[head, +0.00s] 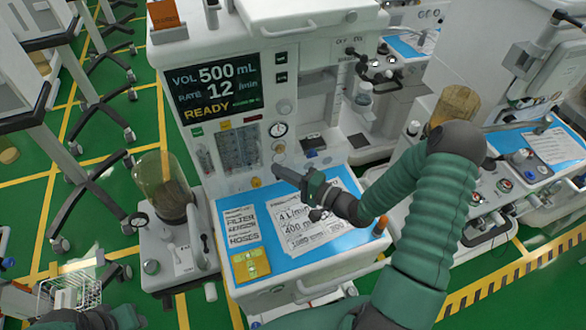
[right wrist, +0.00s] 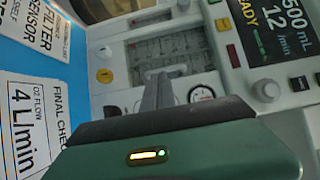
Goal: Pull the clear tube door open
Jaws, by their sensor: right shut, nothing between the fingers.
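The clear tube door (head: 240,148) is a see-through panel over the flow tubes on the front of the anaesthesia cart, below the display. It looks closed. It also shows in the right wrist view (right wrist: 170,52), partly covered by my fingers. My right gripper (head: 280,171) is shut and empty, in front of the cart's panel, to the right of and below the door in the head view. Its fingers (right wrist: 158,88) point towards the door's lower part in the wrist view. I cannot tell whether they touch it. My left gripper is not visible; dark green arm parts show at the bottom left.
A blue worktop (head: 243,229) with printed sheets lies below my right gripper. The display (head: 217,87) reads 500 mL, 12 and READY. A gauge (head: 278,129) sits right of the door. A clear canister (head: 163,186) stands left. Another cart stands right.

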